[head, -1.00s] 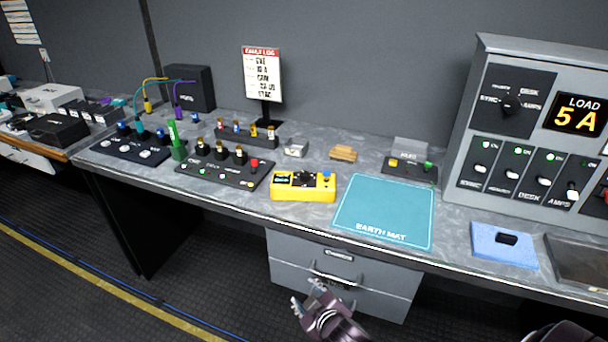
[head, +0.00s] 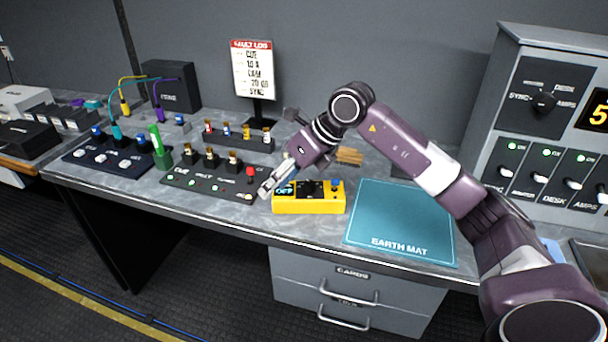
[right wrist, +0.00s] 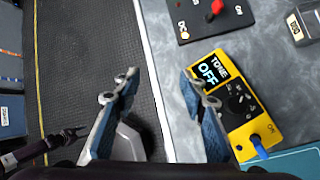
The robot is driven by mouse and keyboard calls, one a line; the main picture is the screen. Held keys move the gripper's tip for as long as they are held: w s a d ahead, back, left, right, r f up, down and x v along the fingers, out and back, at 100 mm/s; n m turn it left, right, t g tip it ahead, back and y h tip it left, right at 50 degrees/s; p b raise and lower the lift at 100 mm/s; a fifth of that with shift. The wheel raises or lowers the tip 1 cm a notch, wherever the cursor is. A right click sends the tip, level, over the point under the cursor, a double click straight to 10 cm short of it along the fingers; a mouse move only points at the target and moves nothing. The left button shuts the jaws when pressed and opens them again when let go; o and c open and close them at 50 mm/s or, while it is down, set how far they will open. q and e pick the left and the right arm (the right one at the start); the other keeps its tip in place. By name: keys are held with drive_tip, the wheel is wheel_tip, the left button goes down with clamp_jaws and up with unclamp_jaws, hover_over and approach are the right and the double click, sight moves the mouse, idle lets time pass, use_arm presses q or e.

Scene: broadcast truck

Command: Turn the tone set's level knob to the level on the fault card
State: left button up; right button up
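The yellow tone set (head: 308,203) sits near the bench's front edge. Its display reads OFF in the right wrist view (right wrist: 208,72). Its black level knob (right wrist: 239,101) has small markings around it, too small to read. The fault card (head: 254,72) stands upright behind; its fourth line seems to read -20 dB. My right gripper (head: 267,187) is at the tone set's left end, above the bench edge. In the right wrist view it is open and empty, with the knob to the right of its fingers. My left gripper (right wrist: 78,133) shows small there, low over the floor.
A black panel with a red switch (head: 250,172) lies close left of the tone set. The blue earth mat (head: 400,222) lies to its right. A grey meter console (head: 540,110) stands at far right. Drawers (head: 350,295) are below the bench edge.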

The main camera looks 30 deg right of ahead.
sight(310, 182)
drive_tip(key=d+r+m+h, duration=0.15)
drive_tip(key=d+h, duration=0.25)
drive_tip(key=d, duration=0.7)
drive_tip(key=shift+g, duration=0.3)
drive_tip(key=x, duration=0.3)
drive_tip(key=p+x, duration=0.1)
drive_tip(key=x, duration=0.3)
drive_tip(key=shift+s+d+f, duration=0.15)
drive_tip(key=shift+s, duration=0.05)
clamp_jaws()
